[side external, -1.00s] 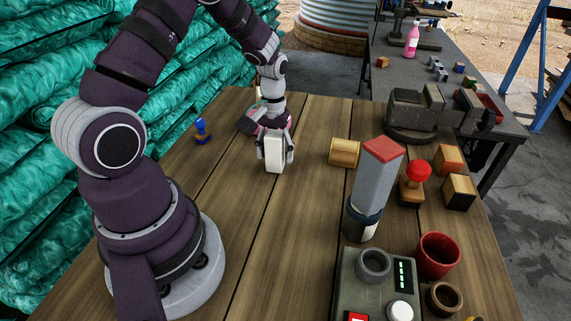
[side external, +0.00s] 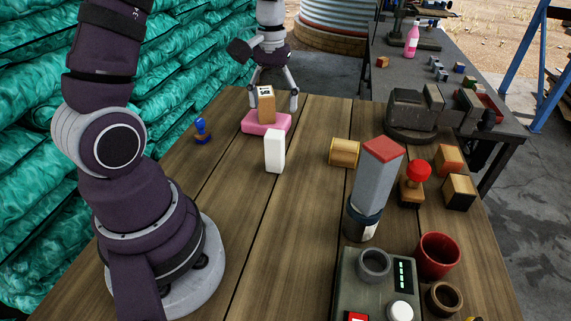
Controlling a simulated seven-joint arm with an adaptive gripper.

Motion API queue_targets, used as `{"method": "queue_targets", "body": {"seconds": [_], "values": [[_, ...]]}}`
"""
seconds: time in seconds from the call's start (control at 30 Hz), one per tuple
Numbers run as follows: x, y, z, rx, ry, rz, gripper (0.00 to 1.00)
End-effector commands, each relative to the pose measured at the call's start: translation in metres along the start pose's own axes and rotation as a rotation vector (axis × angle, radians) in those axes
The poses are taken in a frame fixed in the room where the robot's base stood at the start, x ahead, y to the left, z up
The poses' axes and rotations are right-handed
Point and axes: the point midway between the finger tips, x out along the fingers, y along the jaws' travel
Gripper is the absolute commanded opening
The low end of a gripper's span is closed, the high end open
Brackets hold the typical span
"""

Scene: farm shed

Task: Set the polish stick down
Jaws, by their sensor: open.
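The polish stick, which I take to be the white upright block (side external: 275,151), stands by itself on the wooden table in front of a pink pad (side external: 265,124). A tan block with a dark mark on top (side external: 267,108) stands on that pad. My gripper (side external: 273,102) is open, up and behind the white block and clear of it. Its fingers show on either side of the tan block. I cannot tell whether they are around it or behind it.
The table in front of the white block is clear.

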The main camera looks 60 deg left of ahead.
Motion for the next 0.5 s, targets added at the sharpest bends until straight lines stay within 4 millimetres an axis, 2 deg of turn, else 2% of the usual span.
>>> {"method": "queue_targets", "body": {"seconds": [0.07, 0.17, 0.33, 0.5], "values": [[-0.008, 0.002, 0.003, 0.018, 0.013, 0.005, 0.65], [-0.029, 0.010, 0.019, 0.113, 0.070, 0.026, 0.65], [-0.066, 0.022, 0.077, 0.406, 0.242, 0.096, 0.65], [-0.073, 0.020, 0.125, 0.661, 0.397, 0.164, 0.65]]}}
